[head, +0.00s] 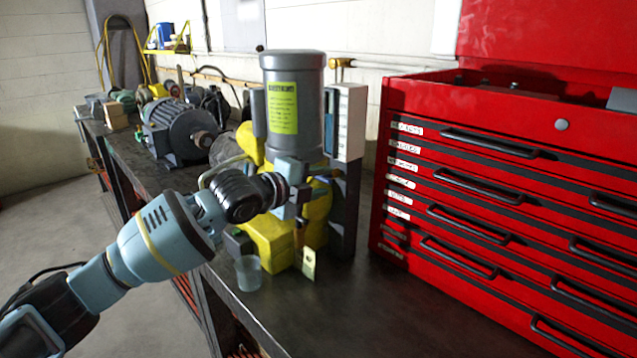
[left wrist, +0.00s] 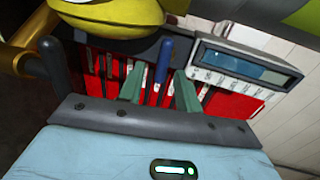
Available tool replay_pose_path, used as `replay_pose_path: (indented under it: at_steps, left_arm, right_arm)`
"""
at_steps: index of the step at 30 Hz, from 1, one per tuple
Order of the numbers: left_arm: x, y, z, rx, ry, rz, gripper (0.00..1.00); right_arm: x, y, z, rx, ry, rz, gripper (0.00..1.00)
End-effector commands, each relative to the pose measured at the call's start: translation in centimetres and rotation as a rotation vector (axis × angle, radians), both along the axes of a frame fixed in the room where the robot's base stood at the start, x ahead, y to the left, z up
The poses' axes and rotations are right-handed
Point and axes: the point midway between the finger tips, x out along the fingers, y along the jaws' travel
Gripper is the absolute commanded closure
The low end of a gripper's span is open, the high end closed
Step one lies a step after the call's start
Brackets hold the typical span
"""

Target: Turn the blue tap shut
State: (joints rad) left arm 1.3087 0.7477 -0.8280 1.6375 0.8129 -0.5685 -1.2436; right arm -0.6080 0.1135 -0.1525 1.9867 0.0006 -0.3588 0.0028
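The blue tap shows in the left wrist view as a short blue lever (left wrist: 164,62). It stands between the two greenish fingers of my left gripper (left wrist: 158,82). A gap shows on each side of the lever, so the fingers look open around it and not closed on it. In the head view my left gripper (head: 298,190) is up against the front of the grey and yellow motor unit (head: 293,95). The tap is hidden there behind the gripper. My right gripper is in neither view.
A clear cup (head: 248,273) and a hanging pale yellow tag (head: 309,263) are just below the gripper. A red tool chest (head: 500,190) stands to the right. More motors (head: 178,130) sit at the left. The bench front (head: 350,320) is clear.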

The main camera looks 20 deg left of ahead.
Motion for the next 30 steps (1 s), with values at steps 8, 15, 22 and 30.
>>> replay_pose_path:
  at_steps: [8, 15, 22, 30]
  left_arm:
    - [-1.8, 1.1, 0.4, 0.001, -0.002, 0.001, 0.66]
    - [-5.0, 2.6, 1.0, 0.003, 0.001, 0.001, 0.66]
    - [-6.6, 3.4, 1.4, 0.0, 0.001, 0.0, 0.66]
    - [-6.8, 3.5, 1.5, 0.0, 0.0, 0.0, 0.66]
  right_arm:
    - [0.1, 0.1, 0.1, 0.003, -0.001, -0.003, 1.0]
    - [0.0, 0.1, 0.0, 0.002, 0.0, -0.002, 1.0]
    - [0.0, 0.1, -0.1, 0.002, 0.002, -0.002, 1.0]
    - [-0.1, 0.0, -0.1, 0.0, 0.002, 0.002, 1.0]
